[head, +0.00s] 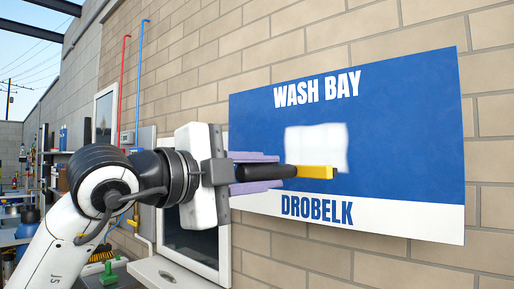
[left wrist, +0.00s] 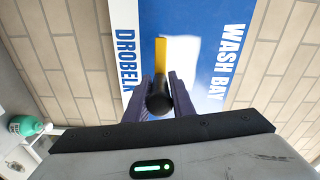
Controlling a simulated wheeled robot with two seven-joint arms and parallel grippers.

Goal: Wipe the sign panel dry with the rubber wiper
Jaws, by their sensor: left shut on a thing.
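The sign panel (head: 400,95) is blue with "WASH BAY" above and "DROBELK" on a white band below, mounted on the brick wall. A soft-edged white patch (head: 316,140) lies at its middle. My left gripper (head: 275,171) has purple fingers shut on the black handle of the rubber wiper (head: 315,172). The wiper's yellow head overlaps the patch's lower edge; I cannot tell whether it touches the panel. In the left wrist view the yellow head (left wrist: 162,58) points at the panel (left wrist: 208,30), beside the patch (left wrist: 190,60). My right gripper is out of view.
A window with a pale sill (head: 165,275) lies below and left of the panel. Red and blue pipes (head: 138,75) run up the wall. Shelves with bottles (head: 65,140) stand at far left. A green-topped bottle (left wrist: 25,125) shows in the left wrist view.

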